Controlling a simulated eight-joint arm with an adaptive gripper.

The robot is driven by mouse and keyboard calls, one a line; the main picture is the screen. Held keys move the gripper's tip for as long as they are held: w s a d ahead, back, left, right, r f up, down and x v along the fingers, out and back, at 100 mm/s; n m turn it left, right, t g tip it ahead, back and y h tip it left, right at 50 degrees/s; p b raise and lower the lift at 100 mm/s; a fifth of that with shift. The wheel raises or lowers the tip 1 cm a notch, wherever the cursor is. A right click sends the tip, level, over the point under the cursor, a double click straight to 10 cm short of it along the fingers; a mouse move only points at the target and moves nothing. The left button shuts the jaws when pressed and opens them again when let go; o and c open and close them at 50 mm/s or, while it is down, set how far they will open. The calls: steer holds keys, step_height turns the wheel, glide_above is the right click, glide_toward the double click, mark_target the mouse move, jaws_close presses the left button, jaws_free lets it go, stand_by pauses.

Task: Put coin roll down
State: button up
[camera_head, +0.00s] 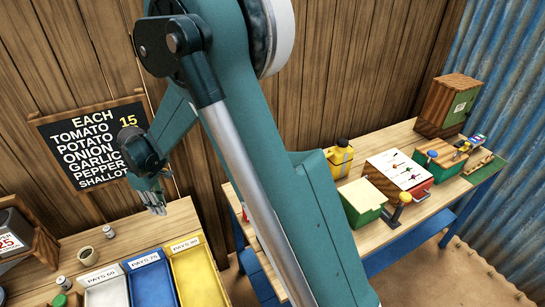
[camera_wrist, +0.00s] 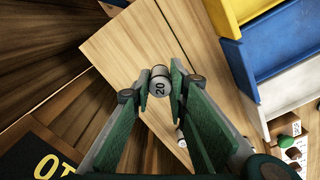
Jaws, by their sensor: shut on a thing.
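In the wrist view, a grey coin roll (camera_wrist: 160,88) marked "20" sits between the fingertips of my gripper (camera_wrist: 160,78), which is shut on it. The wooden counter (camera_wrist: 120,55) lies behind the roll; the gap between them is hard to judge. In the head view, my gripper (camera_head: 154,205) points down above the back right part of the counter (camera_head: 140,232). The held roll cannot be made out clearly there.
Trays in white (camera_head: 107,290), blue (camera_head: 150,279) and yellow (camera_head: 196,275) line the counter's front. A chalkboard (camera_head: 95,145) hangs behind. The counter's back right is bare.

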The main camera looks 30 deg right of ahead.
steer(key=d+m, duration=0.5)
steer(key=d, duration=2)
steer(key=s+d+m, duration=0.3)
steer(key=s+d, duration=0.1)
steer(key=d, duration=0.7)
steer(key=s+d+m, duration=0.3)
steer(key=s+d, duration=0.2)
steer(key=d, duration=0.7)
steer(key=shift+d+p, duration=0.15)
steer(key=shift+p, duration=0.25)
steer(key=shift+s, duration=0.1)
steer(key=shift+f, duration=2.85)
steer(key=shift+f, duration=2.1)
